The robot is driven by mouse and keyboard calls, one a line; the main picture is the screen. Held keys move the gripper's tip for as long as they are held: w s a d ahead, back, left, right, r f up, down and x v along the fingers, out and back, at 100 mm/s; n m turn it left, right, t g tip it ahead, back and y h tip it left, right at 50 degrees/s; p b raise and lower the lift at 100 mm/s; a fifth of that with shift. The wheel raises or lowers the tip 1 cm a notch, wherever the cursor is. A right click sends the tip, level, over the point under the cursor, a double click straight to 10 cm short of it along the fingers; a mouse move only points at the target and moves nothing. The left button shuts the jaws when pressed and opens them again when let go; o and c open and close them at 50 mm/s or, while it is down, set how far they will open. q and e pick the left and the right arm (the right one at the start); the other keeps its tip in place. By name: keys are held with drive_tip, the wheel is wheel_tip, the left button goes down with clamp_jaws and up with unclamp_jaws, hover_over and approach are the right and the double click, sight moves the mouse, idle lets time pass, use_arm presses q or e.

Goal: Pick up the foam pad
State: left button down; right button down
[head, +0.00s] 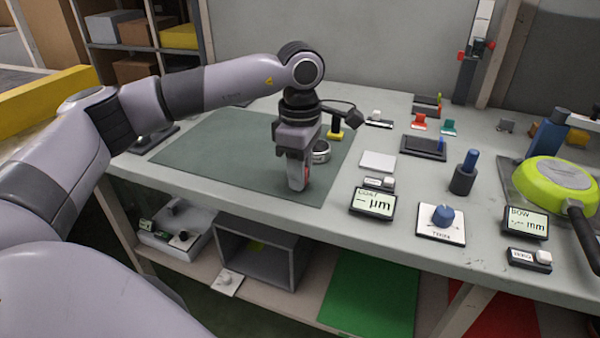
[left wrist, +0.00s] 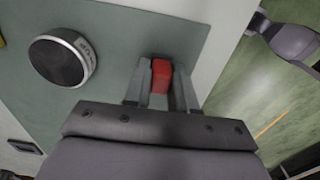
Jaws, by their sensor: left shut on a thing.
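A small red block (left wrist: 160,76), which looks like the foam pad, is between the fingers of my left gripper (left wrist: 161,82) in the left wrist view. The fingers are shut on its two sides. In the head view my left gripper (head: 299,184) points down at the near right part of the dark green mat (head: 215,140). Only a sliver of the red block (head: 307,172) shows there beside the finger. I cannot tell whether the block touches the mat. My right gripper is in neither view.
A round silver-and-black gauge (left wrist: 62,58) lies on the mat close to the gripper. A white pad (head: 378,161), a display (head: 373,202), a blue knob (head: 443,215) and a green pan (head: 556,185) are to the right. The mat's left part is clear.

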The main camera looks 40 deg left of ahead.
use_arm(q)
wheel_tip(320, 180, up, 20)
drive_tip(key=p, duration=0.4)
drive_tip(key=c, duration=1.6)
unclamp_jaws()
drive_tip(key=shift+f, duration=0.1)
drive_tip(key=shift+c, duration=1.3)
